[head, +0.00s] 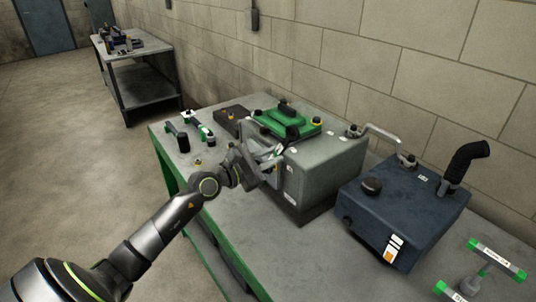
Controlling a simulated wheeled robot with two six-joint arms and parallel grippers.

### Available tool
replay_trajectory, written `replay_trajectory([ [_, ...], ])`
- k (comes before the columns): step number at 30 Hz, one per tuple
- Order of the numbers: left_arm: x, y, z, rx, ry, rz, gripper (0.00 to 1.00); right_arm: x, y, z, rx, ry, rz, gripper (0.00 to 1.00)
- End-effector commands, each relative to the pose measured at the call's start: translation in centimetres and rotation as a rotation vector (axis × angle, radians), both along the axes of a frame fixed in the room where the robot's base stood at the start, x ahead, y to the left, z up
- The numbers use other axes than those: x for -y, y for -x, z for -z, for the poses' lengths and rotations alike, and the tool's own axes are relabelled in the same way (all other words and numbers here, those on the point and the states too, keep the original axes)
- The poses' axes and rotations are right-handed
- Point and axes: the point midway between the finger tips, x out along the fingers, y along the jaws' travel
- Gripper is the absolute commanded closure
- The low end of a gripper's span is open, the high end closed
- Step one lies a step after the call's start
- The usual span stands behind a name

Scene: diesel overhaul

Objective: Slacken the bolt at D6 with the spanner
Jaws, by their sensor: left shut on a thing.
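My left gripper (266,160) is at the left front corner of the grey engine block (318,172), at about the height of its top edge. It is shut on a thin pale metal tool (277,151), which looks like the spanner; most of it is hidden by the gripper. A green cover (284,122) with several dark and yellow-ringed bolt heads or knobs lies on the block. The small labels are too small to read, so I cannot tell which bolt is D6. My right gripper is out of view.
The block stands on a green-edged workbench (232,237). A dark blue tank (402,213) with a black spout stands to its right. Green-and-black tools (178,138) lie at the bench's far left. A green-ended handle (497,257) stands at bottom right. A block wall runs behind.

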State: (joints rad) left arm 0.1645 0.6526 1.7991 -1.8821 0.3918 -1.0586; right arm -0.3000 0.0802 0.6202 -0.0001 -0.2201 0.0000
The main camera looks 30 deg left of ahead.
Motion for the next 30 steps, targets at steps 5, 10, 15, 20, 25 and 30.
replay_trajectory([
  [5, 0.0, -0.1, -0.1, 0.002, 0.002, 0.000, 1.00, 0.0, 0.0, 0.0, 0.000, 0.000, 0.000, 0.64],
  [10, 0.3, -0.8, -0.1, 0.003, 0.004, 0.000, 1.00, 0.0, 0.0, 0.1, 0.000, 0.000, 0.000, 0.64],
  [15, 0.6, -1.6, -0.1, 0.002, 0.004, 0.000, 1.00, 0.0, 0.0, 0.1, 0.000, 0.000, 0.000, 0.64],
  [20, 0.7, -1.6, -0.1, 0.001, 0.004, 0.000, 1.00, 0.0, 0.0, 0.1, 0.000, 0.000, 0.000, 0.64],
  [25, 0.5, -1.7, -0.2, -0.005, 0.016, 0.000, 1.00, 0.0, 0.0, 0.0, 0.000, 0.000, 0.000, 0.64],
  [30, -1.1, -2.3, -1.1, -0.073, 0.178, -0.003, 1.00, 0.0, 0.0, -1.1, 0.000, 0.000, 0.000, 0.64],
])
